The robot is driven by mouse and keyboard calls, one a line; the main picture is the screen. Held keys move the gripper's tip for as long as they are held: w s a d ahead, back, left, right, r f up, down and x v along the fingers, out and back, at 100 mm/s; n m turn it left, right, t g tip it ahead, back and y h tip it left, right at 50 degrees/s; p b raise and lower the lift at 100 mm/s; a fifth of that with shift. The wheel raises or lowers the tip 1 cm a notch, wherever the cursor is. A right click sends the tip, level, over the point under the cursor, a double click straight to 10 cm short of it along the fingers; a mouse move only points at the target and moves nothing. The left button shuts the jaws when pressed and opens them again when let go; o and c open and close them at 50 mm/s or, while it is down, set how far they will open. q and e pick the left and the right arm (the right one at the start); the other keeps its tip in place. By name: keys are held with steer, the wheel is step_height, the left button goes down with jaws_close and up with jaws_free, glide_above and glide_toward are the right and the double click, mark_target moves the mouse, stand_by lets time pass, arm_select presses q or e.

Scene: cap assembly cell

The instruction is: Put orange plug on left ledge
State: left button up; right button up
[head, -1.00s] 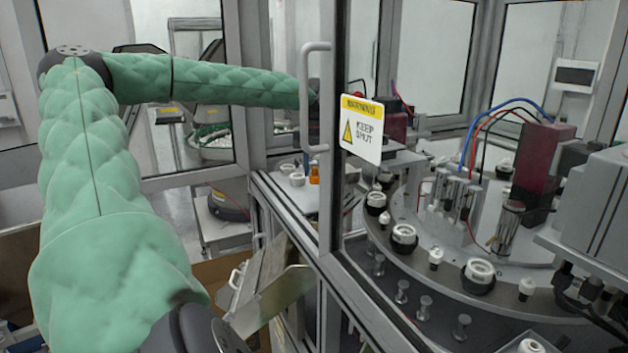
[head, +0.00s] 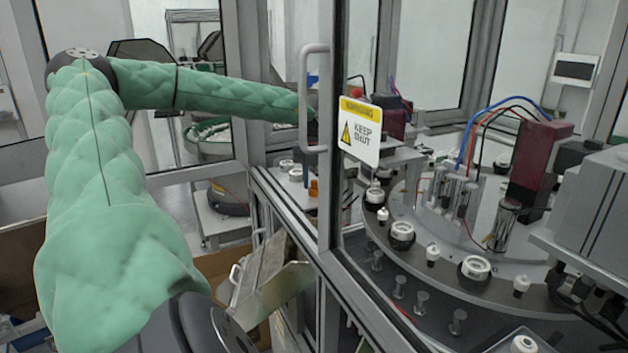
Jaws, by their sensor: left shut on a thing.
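The orange plug (head: 313,188) is small and shows at the left ledge (head: 272,184), close to the door post and right of some white rings. My left arm reaches in from the left behind the door handle. My left gripper (head: 313,178) is mostly hidden behind the door frame and handle. It is shut on the orange plug, low at the ledge. Whether the plug touches the ledge is not clear. My right gripper is not in view.
White rings (head: 296,175) sit on the ledge left of the plug. The door handle (head: 314,100), the framed door and a warning sign (head: 360,132) stand in front. A round indexing table (head: 400,262) with white caps fills the right.

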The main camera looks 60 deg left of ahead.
mark_target(314, 181)
arm_select(q)
steer(key=o, duration=0.7)
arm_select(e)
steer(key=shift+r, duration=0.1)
arm_select(q)
steer(key=shift+o, duration=0.2)
steer(key=shift+r, duration=0.1)
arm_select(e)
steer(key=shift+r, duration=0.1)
arm_select(q)
steer(key=shift+r, duration=0.35)
step_height(314, 181, up, 11)
steer(key=p, duration=0.3)
steer(key=shift+r, duration=0.15)
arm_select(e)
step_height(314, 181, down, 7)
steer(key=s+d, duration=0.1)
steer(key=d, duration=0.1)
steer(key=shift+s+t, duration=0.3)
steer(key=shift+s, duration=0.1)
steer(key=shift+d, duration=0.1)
